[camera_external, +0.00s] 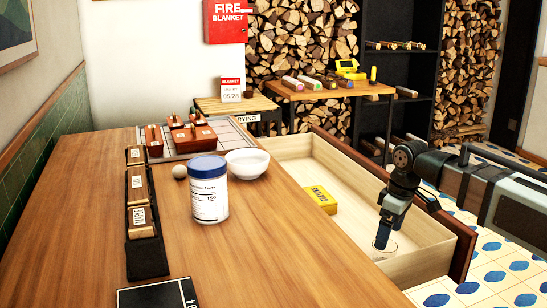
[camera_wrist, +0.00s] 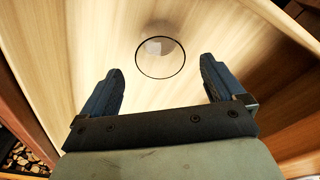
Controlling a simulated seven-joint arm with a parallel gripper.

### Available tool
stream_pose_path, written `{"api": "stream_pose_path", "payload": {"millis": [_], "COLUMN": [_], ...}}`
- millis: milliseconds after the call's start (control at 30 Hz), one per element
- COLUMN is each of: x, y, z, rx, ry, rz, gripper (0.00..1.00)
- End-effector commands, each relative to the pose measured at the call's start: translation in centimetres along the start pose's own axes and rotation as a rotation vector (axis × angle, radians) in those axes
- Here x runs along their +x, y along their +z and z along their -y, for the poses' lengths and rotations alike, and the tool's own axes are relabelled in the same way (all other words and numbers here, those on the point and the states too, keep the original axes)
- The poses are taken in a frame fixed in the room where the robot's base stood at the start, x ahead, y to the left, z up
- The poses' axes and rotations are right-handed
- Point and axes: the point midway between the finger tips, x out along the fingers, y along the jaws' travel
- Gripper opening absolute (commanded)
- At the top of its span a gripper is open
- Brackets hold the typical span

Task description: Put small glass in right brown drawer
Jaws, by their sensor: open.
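The drawer (camera_external: 295,150) with light wood inside and a reddish-brown front is pulled open at the right of the counter. The small clear glass (camera_external: 385,252) is at the drawer's near end, just under my gripper (camera_external: 382,238). In the wrist view, the glass (camera_wrist: 160,76) shows as a dark-rimmed circle over pale wood. It appears upright on the drawer floor. My gripper (camera_wrist: 160,67) is open, with its two fingers spread apart on either side of the view and the glass slightly beyond their tips. No contact with the glass shows.
A yellow box (camera_external: 322,200) lies farther back in the same drawer. A blue-lidded jar (camera_external: 209,190), a white bowl (camera_external: 247,163) and a dark holder (camera_external: 146,225) with wooden blocks stand on the wooden counter. The near middle of the counter is clear.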

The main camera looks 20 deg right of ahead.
Motion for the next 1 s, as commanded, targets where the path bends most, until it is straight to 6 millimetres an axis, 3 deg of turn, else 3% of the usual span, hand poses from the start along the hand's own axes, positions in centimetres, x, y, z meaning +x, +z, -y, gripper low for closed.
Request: {"api": "stream_pose_path", "payload": {"millis": [400, 867, 1000], "x": [-4.5, -5.3, -5.4], "y": [0.0, 0.0, 0.0], "z": [0.0, 0.0, 0.0], "rx": [0.0, 0.0, 0.0], "ry": [0.001, 0.0, 0.0], "rz": [-0.002, 0.0, 0.0], "gripper": [0.96, 0.96, 1.0]}}
